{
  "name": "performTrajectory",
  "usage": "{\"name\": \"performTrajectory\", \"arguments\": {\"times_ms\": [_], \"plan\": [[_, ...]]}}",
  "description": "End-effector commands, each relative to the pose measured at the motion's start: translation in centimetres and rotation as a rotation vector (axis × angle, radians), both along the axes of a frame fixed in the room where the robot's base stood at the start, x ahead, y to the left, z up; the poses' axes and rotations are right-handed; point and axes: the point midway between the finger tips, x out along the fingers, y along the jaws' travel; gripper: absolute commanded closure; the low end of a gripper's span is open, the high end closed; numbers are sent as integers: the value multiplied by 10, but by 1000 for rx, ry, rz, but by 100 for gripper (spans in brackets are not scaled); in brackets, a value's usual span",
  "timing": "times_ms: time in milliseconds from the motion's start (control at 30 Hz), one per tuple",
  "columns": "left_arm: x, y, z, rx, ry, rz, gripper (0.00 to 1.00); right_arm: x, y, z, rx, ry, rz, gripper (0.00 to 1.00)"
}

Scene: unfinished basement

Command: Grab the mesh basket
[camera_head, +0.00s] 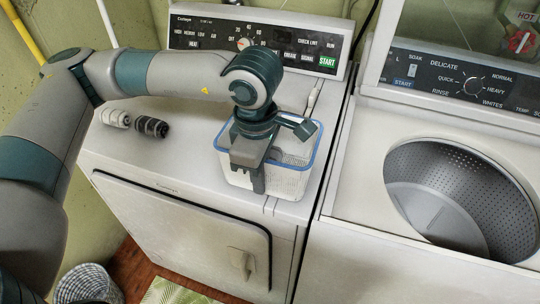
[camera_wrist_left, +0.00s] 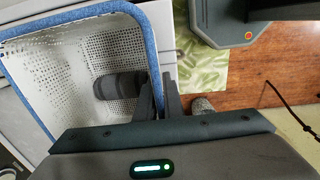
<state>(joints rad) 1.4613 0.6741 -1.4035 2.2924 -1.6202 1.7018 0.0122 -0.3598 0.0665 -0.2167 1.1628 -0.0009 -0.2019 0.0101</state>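The white mesh basket (camera_head: 291,181) with a blue rim stands upright on the white dryer top (camera_head: 190,165), near its front right corner. My left gripper (camera_head: 258,181) points down at the basket's front edge. In the left wrist view, the basket (camera_wrist_left: 60,65) fills the left side, and the fingers (camera_wrist_left: 160,98) of my left gripper straddle its blue rim, one inside and one outside, closed on it. A dark grey rolled item (camera_wrist_left: 118,86) lies inside the basket. The gripper hides part of the basket in the head view. My right gripper is not in view.
Two rolled items, one light (camera_head: 115,118) and one dark (camera_head: 151,127), lie on the dryer left of the basket. The dryer's control panel (camera_head: 255,42) rises behind. An open washer (camera_head: 350,215) stands to the right. A woven hamper (camera_head: 88,284) and a green rug (camera_head: 172,292) are on the floor.

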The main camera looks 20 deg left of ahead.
Motion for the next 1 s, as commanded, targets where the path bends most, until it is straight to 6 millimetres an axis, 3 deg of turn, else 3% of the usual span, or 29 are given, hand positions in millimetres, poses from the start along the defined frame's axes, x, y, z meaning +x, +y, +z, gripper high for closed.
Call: {"name": "performTrajectory", "arguments": {"times_ms": [267, 300, 733, 1000], "plan": [[0, 0, 0, 0, 0, 0, 92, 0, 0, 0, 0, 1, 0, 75], [0, 0, 0, 0, 0, 0, 100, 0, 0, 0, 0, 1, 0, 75], [0, 0, 2, 0, -1, 0, 100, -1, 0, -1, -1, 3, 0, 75], [1, 0, 18, -1, -4, 0, 100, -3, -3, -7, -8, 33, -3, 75]]}}
